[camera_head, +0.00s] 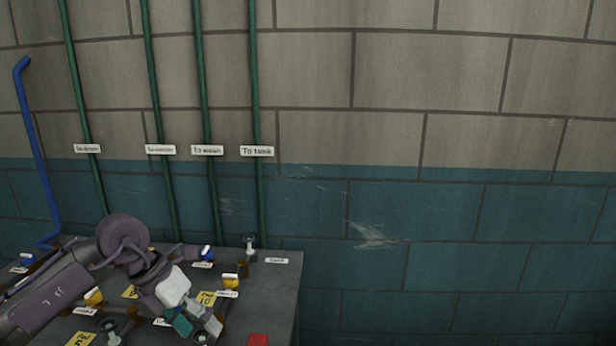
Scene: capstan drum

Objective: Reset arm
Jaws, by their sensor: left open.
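My left arm comes in from the lower left over a grey bench top (275,285). My left gripper (196,326) is at the arm's end, low over the bench among small fittings. It is open, and I see nothing held in it. A yellow-topped fitting (231,281) stands just right of the gripper, apart from it as far as I can tell. My right gripper is out of view.
Green pipes (257,110) with white labels (257,151) run up the wall. A blue pipe (38,155) stands at the left. A blue-topped fitting (207,252), a grey metal fitting (250,246) and a red block (258,340) are on the bench. Right of the bench is clear.

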